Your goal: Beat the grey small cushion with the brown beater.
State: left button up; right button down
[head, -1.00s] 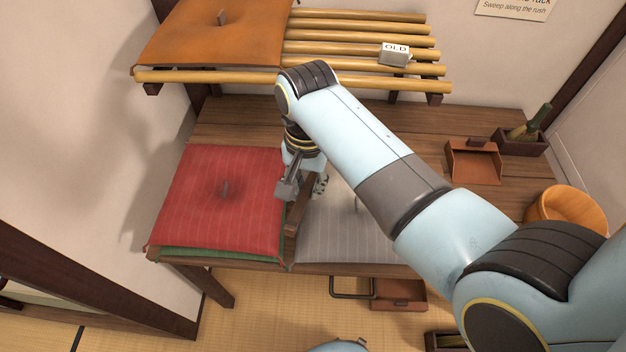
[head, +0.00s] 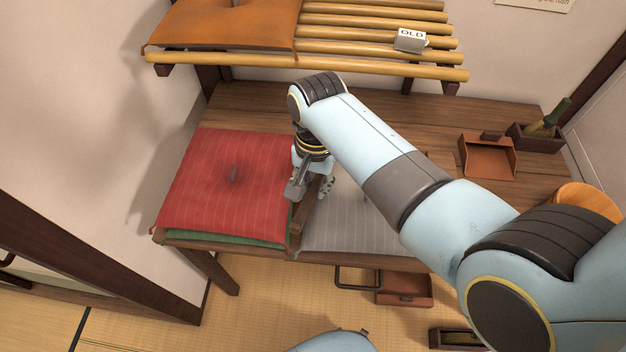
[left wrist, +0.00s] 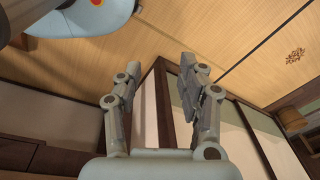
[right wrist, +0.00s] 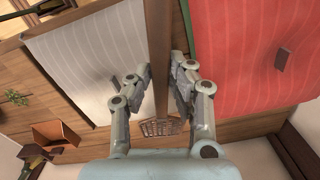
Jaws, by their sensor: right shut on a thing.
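The grey small cushion (head: 352,232) lies flat on the wooden table, partly hidden by my right arm in the head view. It fills the left of the right wrist view (right wrist: 85,60). My right gripper (head: 308,192) is at the seam between the grey cushion and a red cushion. In the right wrist view its fingers (right wrist: 161,75) are closed on the brown beater (right wrist: 158,40), a straight brown bar with a woven head (right wrist: 160,127) showing low down. I cannot tell whether the beater touches the cushion. My left gripper (left wrist: 157,85) is open and empty above the floor.
The red cushion (head: 225,185) lies on a green one (head: 225,239), left of the grey cushion. Behind is a bamboo rack with an orange cushion (head: 225,25) and a block marked OLD (head: 410,40). A brown dustpan (head: 488,157) and a wooden tub (head: 585,197) are at right.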

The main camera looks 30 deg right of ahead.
notch_tip(320, 180, up, 4)
jog(key=shift+s+r+p, duration=0.1)
jog(key=shift+r+p, duration=0.1)
jog(key=shift+p, duration=0.5)
jog(key=shift+s+r+b, duration=0.1)
jog(key=shift+r+b, duration=0.25)
jog(key=shift+b, duration=0.25)
jog(key=shift+s+a+r, duration=0.1)
jog(key=shift+s+r, duration=0.05)
jog(key=shift+r, duration=0.2)
jog(key=shift+f, duration=0.1)
pick_arm(q)
notch_tip(320, 180, down, 5)
jog(key=s+b, duration=0.1)
jog(key=b, duration=0.6)
pick_arm(e)
jog(key=f, duration=1)
jog(key=shift+w+f, duration=0.2)
notch_tip(320, 180, up, 6)
jog(key=p, duration=0.7)
jog(key=shift+r, duration=0.15)
pick_arm(q)
notch_tip(320, 180, up, 7)
jog(key=shift+s+f, duration=0.2)
pick_arm(e)
jog(key=shift+s+r, duration=0.1)
jog(key=shift+r, duration=2.05)
